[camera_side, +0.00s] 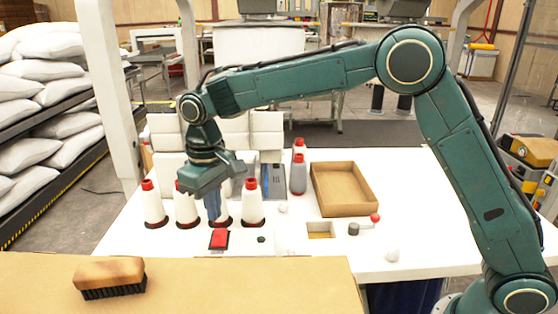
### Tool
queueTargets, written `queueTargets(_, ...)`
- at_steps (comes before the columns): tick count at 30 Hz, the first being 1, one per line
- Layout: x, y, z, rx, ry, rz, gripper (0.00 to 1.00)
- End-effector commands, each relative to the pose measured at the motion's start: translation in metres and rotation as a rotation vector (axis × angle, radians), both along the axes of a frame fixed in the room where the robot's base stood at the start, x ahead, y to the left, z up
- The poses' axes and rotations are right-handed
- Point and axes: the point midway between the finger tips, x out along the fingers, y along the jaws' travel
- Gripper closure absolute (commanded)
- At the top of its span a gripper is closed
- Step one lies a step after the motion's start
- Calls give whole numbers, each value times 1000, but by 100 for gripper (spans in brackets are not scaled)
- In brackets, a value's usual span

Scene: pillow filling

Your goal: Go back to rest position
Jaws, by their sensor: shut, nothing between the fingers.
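My gripper (213,205) points down above the white table (440,215), at the row of white bottles with red caps. Its fingers are shut and hold nothing. They are in front of one bottle (222,212) and partly hide it; I cannot tell whether they touch it. My arm reaches across from the right, bent at a high elbow.
A white bottle (153,205) and another (253,205) stand either side of the gripper. Behind are white boxes (265,130) and an open cardboard tray (345,208). A red button (219,239) is in front. A brush (110,277) lies on cardboard (220,290).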

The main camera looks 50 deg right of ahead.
Motion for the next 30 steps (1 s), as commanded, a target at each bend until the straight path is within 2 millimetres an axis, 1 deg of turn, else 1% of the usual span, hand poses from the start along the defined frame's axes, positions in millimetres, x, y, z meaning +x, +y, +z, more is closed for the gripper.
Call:
queueTargets(4,0,0,6,0,-1,0,100)
queueTargets(15,0,0,8,0,-1,0,100)
queueTargets(19,-2,-3,12,3,-7,-3,100)
queueTargets(22,-6,-9,19,6,-16,-9,100)
queueTargets(26,-16,-23,34,14,-38,-21,100)
queueTargets(30,-33,-43,56,26,-73,-41,100)
